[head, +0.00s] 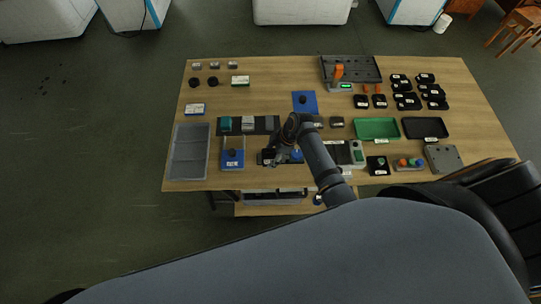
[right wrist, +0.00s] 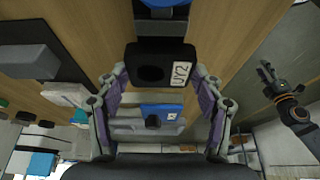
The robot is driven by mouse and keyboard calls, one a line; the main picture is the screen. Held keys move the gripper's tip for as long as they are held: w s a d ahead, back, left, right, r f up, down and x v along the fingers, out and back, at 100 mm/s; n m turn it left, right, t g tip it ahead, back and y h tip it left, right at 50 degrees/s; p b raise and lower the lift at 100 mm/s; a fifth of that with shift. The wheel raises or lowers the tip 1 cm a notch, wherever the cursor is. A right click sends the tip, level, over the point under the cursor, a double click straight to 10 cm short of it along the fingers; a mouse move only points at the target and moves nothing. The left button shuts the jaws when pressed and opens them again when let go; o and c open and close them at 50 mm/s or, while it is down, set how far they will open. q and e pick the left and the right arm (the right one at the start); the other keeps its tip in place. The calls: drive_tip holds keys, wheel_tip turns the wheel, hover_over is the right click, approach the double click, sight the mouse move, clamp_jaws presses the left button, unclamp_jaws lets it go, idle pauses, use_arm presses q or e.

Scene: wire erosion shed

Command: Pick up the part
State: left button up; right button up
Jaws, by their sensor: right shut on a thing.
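In the head view the right gripper (head: 273,157) is over the front middle of the table, and the arm and fingers partly hide the part. I cannot tell whether it is clear of the table. My left gripper (right wrist: 282,79) shows at the right of the right wrist view, with its fingers apart and nothing between them.
A green tray (head: 376,129) and a black tray (head: 425,128) lie to the right. Several black parts fill the back right. The wooden table (head: 270,85) is bare at back middle.

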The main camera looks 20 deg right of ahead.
drive_tip(key=shift+w+r, duration=0.1)
drive_tip(key=shift+r, duration=0.4)
drive_tip(key=w+d+r+b, duration=0.2)
drive_tip(key=w+r+b, duration=0.1)
drive_tip(key=w+r, duration=0.3)
drive_tip(key=w+d+r+b, duration=0.3)
drive_tip(key=w+r, duration=0.3)
drive_tip(key=shift+w+d, duration=0.25)
drive_tip(key=shift+w, duration=0.15)
